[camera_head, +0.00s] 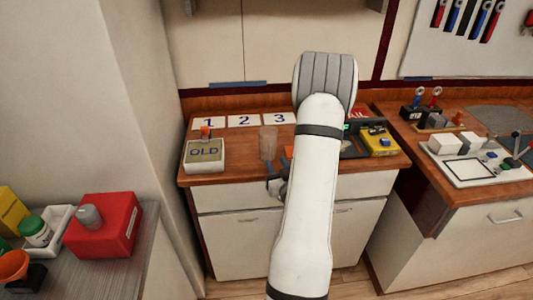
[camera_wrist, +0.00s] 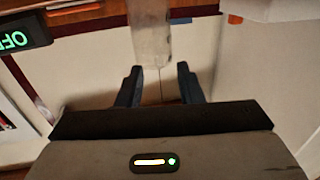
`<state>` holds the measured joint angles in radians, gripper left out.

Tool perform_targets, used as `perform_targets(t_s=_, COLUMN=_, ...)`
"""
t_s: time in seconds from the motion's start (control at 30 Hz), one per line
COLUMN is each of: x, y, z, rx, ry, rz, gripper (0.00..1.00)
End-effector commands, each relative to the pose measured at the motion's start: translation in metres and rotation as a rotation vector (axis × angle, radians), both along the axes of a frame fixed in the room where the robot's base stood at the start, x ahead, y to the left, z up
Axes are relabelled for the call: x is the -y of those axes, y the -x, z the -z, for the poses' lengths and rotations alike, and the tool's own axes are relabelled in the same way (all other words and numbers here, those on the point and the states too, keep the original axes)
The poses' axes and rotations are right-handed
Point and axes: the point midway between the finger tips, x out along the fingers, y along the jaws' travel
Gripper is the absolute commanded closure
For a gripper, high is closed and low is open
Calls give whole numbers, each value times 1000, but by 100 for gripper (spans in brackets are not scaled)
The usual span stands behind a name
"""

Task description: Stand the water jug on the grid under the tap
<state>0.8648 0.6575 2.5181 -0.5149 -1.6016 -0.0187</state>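A clear, faintly pinkish vessel (camera_head: 268,142), which looks like the water jug, is upright near the front edge of the wooden counter (camera_head: 235,172). In the wrist view the clear vessel (camera_wrist: 150,38) is at the top, just past the fingertips. My gripper (camera_head: 276,186) is low at the counter's front edge, below the vessel. In the wrist view my gripper (camera_wrist: 158,72) has its dark fingers apart, with nothing clearly held between them. I cannot make out a tap or grid; my arm hides part of the counter.
A yellow device (camera_head: 378,141) and dark items are right of my arm. A red box (camera_head: 103,225) is on the left bench. A second counter (camera_head: 470,187) is at right.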

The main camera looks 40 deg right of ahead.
Motion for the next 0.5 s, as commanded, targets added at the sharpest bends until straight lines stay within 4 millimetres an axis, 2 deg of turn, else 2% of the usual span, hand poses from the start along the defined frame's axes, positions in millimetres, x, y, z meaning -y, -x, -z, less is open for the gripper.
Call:
perform_targets(t_s=0.27, x=3, y=-8, z=0, rx=0, ry=-2, rz=1, gripper=67)
perform_targets(t_s=0.5, x=13, y=-35, z=7, rx=-1, ry=-4, rz=0, gripper=67)
